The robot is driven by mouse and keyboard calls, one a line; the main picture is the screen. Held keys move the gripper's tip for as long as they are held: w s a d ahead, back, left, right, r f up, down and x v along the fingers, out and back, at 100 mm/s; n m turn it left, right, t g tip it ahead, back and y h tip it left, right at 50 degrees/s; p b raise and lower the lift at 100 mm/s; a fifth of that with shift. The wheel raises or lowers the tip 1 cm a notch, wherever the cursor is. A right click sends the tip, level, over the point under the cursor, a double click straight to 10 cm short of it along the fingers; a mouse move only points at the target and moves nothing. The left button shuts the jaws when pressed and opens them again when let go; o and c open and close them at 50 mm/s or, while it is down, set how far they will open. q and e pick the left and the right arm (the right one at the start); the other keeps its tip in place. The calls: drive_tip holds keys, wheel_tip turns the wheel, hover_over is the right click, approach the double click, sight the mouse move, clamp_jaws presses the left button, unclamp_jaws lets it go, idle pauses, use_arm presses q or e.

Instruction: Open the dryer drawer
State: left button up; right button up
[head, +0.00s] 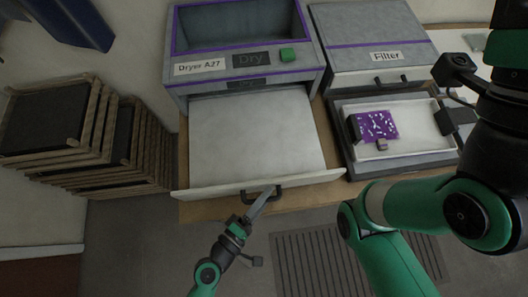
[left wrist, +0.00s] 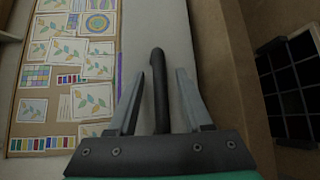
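The dryer (head: 245,75), labelled "Dryer A27", stands at the back centre in the head view. Its pale drawer (head: 258,130) is pulled well out toward me, and the visible drawer floor is empty. A dark handle (head: 250,196) sits on the drawer's front; it also shows in the left wrist view (left wrist: 160,85). My left gripper (head: 268,197) is at this handle. In the left wrist view its two fingers (left wrist: 158,95) stand either side of the handle with gaps visible, so it looks open around it. My right arm is at the right; its fingertips cannot be made out clearly.
Right of the dryer stands the filter unit (head: 365,50), with an open tray (head: 415,140) holding a purple speckled piece (head: 378,126). Stacked wooden-framed racks (head: 85,130) stand at the left. A floor grate (head: 315,265) lies in front, partly behind my right arm.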

use_arm(q)
drive_tip(key=shift+a, duration=0.15)
idle(0.4)
drive_tip(key=v, duration=1.1)
drive_tip(key=shift+s+b, duration=0.25)
drive_tip(key=shift+b, duration=0.15)
drive_tip(key=shift+a+r, duration=0.1)
